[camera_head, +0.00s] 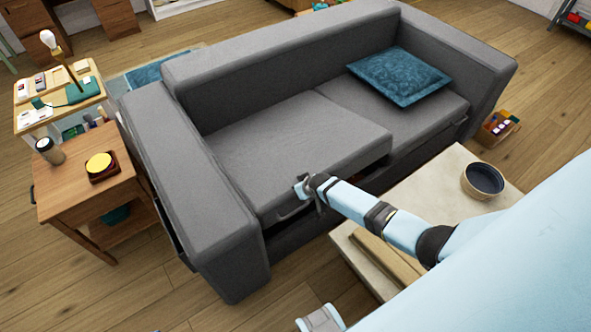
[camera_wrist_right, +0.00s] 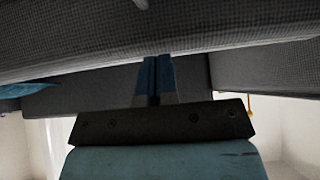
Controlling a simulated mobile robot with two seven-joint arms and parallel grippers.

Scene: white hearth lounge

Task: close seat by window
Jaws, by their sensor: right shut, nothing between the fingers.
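The grey sofa (camera_head: 195,190) has two seat cushions. The left seat (camera_head: 290,150) sits tilted up at its front edge, with a dark gap under it above the base. The right seat (camera_head: 425,112) lies lower, level and flat. My right gripper (camera_head: 305,190) is at the front edge of the left seat, close to its pull handle (camera_head: 292,212). In the right wrist view its fingers (camera_wrist_right: 155,78) are together and empty, just under the grey seat (camera_wrist_right: 70,45). Whether they touch it I cannot tell.
A blue pillow (camera_head: 398,75) lies on the right seat. A pale low table (camera_head: 440,183) with a dark bowl (camera_head: 483,180) stands in front of the sofa, under my right arm. A wooden side table (camera_head: 75,195) stands at the left. Floor at the lower left is clear.

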